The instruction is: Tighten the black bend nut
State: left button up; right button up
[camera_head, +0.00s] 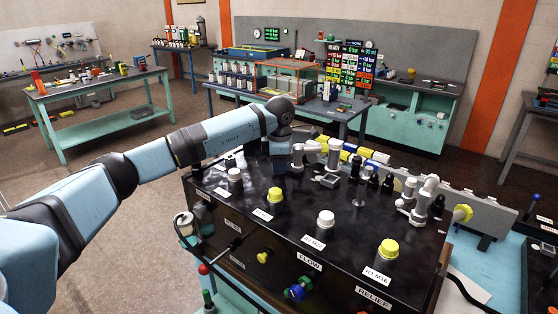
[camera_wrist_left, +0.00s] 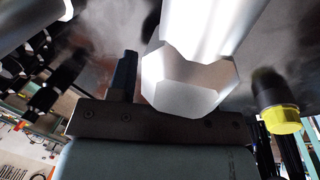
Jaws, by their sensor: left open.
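Several small black fittings (camera_head: 373,181) stand on the top of the black console in the head view. I cannot tell which carries the black bend nut. Black fittings (camera_wrist_left: 42,95) also show at the left of the left wrist view. My left gripper (camera_head: 278,147) is over the console's far left part, largely hidden by its own wrist and dark against the console. In the left wrist view a big silver hex nut (camera_wrist_left: 185,82) sits close in front of the gripper, beside one dark finger. The left gripper is open. My right gripper is not in view.
Silver bent fittings (camera_head: 330,165) stand close to the left gripper, with another (camera_head: 420,203) farther right. White and yellow knobs (camera_head: 275,195) line the console's near edge. A yellow-capped fitting (camera_wrist_left: 283,115) is at the right of the left wrist view.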

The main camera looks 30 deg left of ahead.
pick_arm(q)
grip_shut()
jog(key=shift+w+a+m+b, duration=0.15)
jog(key=shift+w+m+b, duration=0.15)
jog(key=shift+m+b, duration=0.4)
jog(key=shift+w+a+m+h+b, duration=0.1)
jog(key=shift+w+m+h+b, duration=0.2)
jog(key=shift+m, duration=0.3)
jog(key=shift+w+a+m+h+b, duration=0.1)
jog(key=shift+w+m+b, duration=0.1)
jog(key=shift+m+b, duration=0.3)
jog(key=w+m, duration=0.1)
jog(key=m, duration=0.2)
jog(key=shift+w+b, duration=0.2)
jog(key=shift+b, duration=0.15)
jog(key=shift+w+d+r+m+h, duration=0.1)
jog(key=shift+w+m+h, duration=0.3)
jog(key=shift+m, duration=0.5)
